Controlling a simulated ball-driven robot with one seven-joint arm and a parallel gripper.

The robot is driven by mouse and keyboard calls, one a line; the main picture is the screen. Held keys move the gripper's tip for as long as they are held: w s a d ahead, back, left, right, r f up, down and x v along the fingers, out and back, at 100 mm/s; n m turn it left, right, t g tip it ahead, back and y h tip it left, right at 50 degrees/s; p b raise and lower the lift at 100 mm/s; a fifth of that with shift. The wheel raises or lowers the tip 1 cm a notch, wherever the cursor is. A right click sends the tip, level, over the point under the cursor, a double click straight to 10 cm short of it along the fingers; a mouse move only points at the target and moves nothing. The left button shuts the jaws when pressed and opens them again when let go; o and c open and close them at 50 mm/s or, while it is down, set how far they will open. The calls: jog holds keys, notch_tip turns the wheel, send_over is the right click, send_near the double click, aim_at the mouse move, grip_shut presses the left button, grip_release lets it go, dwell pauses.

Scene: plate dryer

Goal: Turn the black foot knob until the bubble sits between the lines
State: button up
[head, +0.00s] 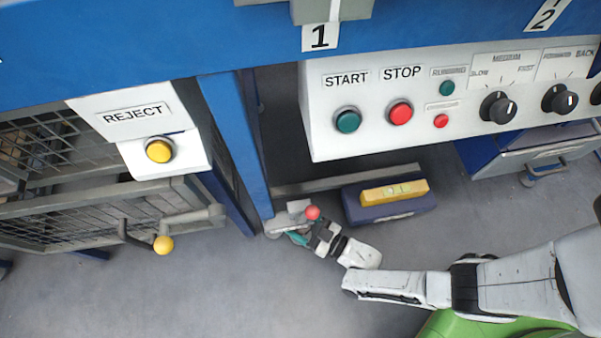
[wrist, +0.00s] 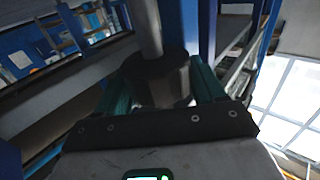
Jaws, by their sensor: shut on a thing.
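My gripper (head: 296,238) is low beside the foot of the blue leg (head: 238,140) in the head view. In the wrist view its two green fingers stand on either side of the black foot knob (wrist: 158,68), shut on it. A grey metal stem rises from the knob. In the head view the knob is mostly hidden by my gripper. The yellow spirit level (head: 372,196) lies on a dark blue box to the right of my gripper. Its pale green vial (head: 399,189) faces up, but the bubble and lines are too small to tell.
A red ball (head: 312,212) stands right by my gripper. The white START/STOP panel (head: 330,100) overhangs above. A wire-mesh cage (head: 60,215) with a yellow-ball handle (head: 163,245) is at the left. The grey floor in front is clear.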

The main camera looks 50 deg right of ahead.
jog(key=shift+n+g+y, duration=0.6)
jog(key=shift+n+y, duration=0.6)
jog(key=shift+y, duration=0.6)
jog(key=shift+s, duration=0.1)
jog(key=o, duration=1)
jog(key=shift+c, duration=0.2)
jog(key=shift+m+h, duration=0.3)
jog(key=shift+h, duration=0.2)
